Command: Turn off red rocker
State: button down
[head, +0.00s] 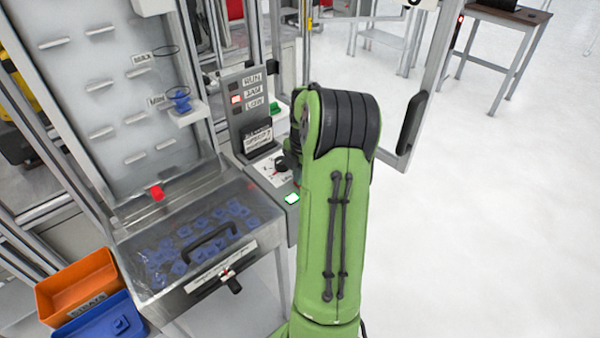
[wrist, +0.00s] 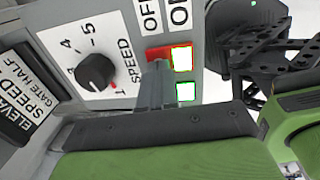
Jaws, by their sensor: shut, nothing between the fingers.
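The red rocker (wrist: 156,54) shows in the wrist view below the OFF and ON labels. Its red part lies on the OFF side, and a bright white lit part edged in red (wrist: 182,58) lies on the ON side. My gripper (wrist: 160,66) is shut and empty, its fingertips at the lower edge of the red part and covering some of it. I cannot tell whether they touch it. In the head view my green arm hides the gripper and the red rocker.
A green-edged lit switch (wrist: 186,92) sits just below the red rocker. A black speed knob (wrist: 95,72) is to the left. In the head view, the green-lit switch (head: 292,198) is left of my arm, beside the clear-lidded bin (head: 262,204). Open floor lies to the right.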

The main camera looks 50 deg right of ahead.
jog(key=shift+w+f, duration=0.1)
jog(key=shift+s+a+r, duration=0.15)
jog(key=shift+s+r, duration=0.1)
jog(key=shift+s, duration=0.55)
